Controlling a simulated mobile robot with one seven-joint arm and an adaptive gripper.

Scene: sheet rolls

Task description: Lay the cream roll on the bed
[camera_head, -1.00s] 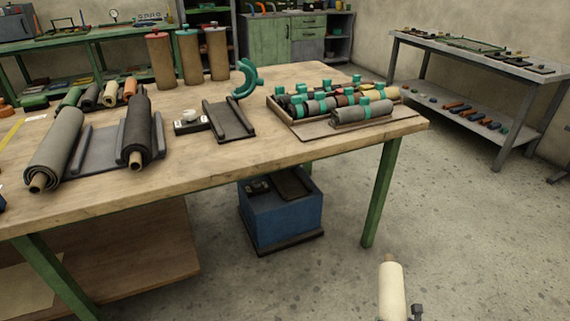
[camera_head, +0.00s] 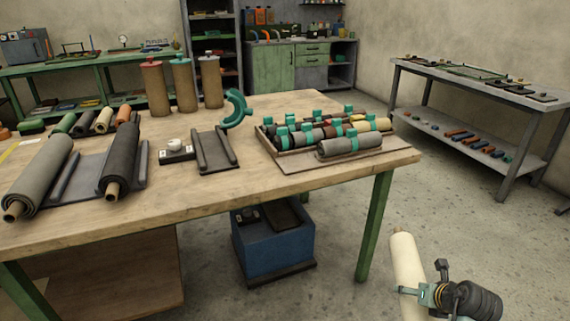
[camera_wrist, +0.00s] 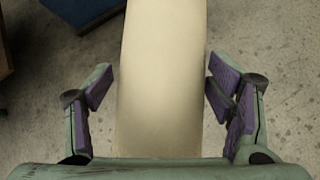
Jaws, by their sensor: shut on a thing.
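The cream roll (camera_head: 404,262) is held upright, leaning a little, over the floor in front of the table's right end. My gripper (camera_head: 425,293) is shut on its lower part. In the wrist view the roll (camera_wrist: 161,60) runs between the purple finger pads of my gripper (camera_wrist: 160,92). The roll's lower end is hidden. A dark trough with two raised rails (camera_head: 214,158) lies empty on the table. At the left, a grey sheet bed with dark rails (camera_head: 84,172) lies between a light grey roll (camera_head: 40,176) and a dark roll (camera_head: 120,160). I cannot tell which is the bed meant.
A wooden tray (camera_head: 284,163) of banded rolls sits at the table's (camera_head: 210,205) right end, a grey roll (camera_head: 350,145) at its front. A teal curved piece (camera_head: 238,108) stands behind the trough. A blue bin (camera_head: 270,245) is under the table.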

